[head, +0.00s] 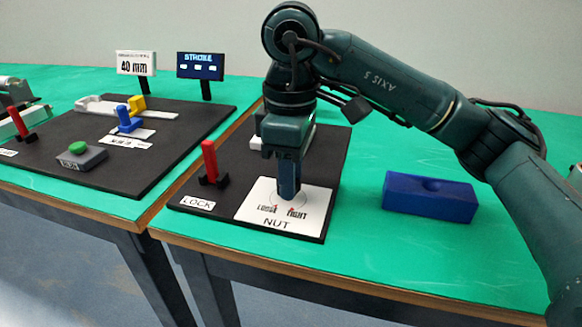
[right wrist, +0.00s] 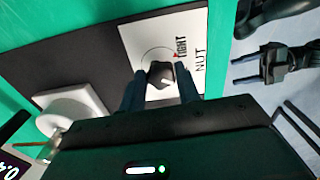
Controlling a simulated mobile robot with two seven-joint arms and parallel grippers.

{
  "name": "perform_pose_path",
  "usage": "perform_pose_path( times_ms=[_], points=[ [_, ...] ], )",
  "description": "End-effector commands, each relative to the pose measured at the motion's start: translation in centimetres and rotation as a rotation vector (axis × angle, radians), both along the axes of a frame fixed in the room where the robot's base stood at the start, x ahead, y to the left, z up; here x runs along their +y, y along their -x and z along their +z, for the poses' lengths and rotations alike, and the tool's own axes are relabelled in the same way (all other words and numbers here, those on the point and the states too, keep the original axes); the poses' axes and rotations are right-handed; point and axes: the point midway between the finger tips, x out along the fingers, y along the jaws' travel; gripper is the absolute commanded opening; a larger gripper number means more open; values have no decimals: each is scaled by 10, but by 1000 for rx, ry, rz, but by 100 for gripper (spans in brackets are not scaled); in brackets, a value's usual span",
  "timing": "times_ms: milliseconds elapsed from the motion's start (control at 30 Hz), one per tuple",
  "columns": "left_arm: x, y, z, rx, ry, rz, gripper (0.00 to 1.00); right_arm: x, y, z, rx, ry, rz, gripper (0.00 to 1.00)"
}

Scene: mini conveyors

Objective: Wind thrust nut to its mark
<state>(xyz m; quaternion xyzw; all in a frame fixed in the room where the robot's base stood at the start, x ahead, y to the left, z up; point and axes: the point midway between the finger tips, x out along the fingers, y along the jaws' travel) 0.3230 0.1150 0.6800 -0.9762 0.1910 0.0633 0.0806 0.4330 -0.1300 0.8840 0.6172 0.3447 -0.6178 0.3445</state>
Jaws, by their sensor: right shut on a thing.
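The thrust nut is a dark knob with a short white line (right wrist: 160,75), on a white plate (head: 262,212) lettered NUT, LOOSE and TIGHT. My right gripper (head: 289,192) points straight down over the plate and is shut on the nut. In the right wrist view its fingers (right wrist: 161,92) stand on both sides of the knob. A thin circle surrounds the nut. The knob's white line is apart from the small red mark beside TIGHT. LOOSE is hidden in the wrist view. A dark gripper-like part, apparently my left gripper (right wrist: 245,70), shows at the right there.
A red lever (head: 209,160) stands by the LOCK label left of the plate. A blue block (head: 431,198) with a hollow lies right of the black board. Another board (head: 60,172) with a green button is at left.

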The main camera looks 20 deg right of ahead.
Motion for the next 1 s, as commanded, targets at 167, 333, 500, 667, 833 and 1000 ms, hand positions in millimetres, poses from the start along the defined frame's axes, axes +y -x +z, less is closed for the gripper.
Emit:
perform_pose_path(
  times_ms=[167,333,500,667,833,1000],
  points=[
    [1,0,1,23,5,9,54,0,0,2,-4,-3,51,10],
    [2,1,1,30,6,11,54,0,0,2,-5,-4,74,10],
    [2,1,1,32,4,12,54,0,0,2,-5,-4,79,10],
    [2,1,1,32,4,12,54,0,0,2,-4,-3,79,10],
    [2,1,1,31,4,12,54,0,0,2,-4,-2,79,41],
    [2,1,1,31,4,12,54,0,0,1,-2,-2,78,54]
  ],
)
